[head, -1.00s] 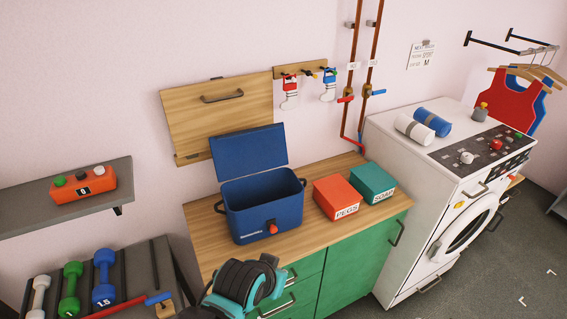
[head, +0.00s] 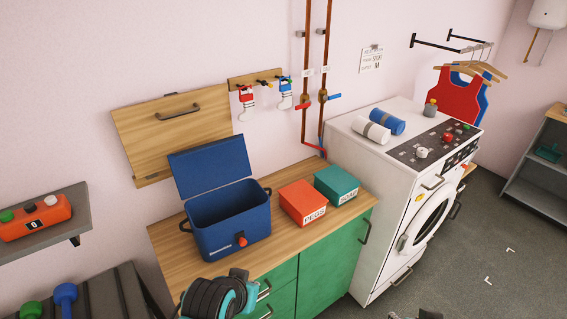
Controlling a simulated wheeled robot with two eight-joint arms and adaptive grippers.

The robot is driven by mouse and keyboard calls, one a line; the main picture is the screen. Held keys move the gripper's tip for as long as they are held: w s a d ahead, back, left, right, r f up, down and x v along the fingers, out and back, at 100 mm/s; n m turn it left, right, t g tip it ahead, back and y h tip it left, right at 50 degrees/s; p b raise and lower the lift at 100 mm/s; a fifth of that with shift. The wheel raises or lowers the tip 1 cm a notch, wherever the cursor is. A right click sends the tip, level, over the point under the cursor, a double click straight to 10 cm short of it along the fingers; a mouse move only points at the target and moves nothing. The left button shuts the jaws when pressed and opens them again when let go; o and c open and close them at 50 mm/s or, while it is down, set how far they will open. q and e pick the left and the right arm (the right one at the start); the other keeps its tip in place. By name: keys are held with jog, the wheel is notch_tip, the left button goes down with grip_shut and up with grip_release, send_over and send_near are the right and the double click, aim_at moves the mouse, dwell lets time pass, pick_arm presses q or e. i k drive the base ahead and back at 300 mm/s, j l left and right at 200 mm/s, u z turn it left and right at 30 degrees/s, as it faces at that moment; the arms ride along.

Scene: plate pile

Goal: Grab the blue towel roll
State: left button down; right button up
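The blue towel roll (head: 388,121) lies on its side on top of the white washing machine (head: 345,175), near the back left of its top. It has a grey band around it. A white towel roll (head: 366,130) with a grey band lies beside it, to its left and nearer the counter. Black and teal parts of my arms show at the bottom edge, in front of the counter and near the washing machine's foot. No gripper fingers show, and both parts are well away from the towel rolls.
A wooden counter (head: 168,246) left of the washing machine holds an open blue cooler (head: 232,222), a red pegs box (head: 302,203) and a teal box (head: 342,184). Floor (head: 450,260) at right is clear.

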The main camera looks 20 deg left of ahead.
aim_at(397, 126)
jog(key=i+l, duration=0.3)
jog(key=l, duration=0.15)
jog(key=i+l, duration=0.25)
jog(key=l, duration=0.2)
jog(key=i+l, duration=0.3)
jog(key=l, duration=0.15)
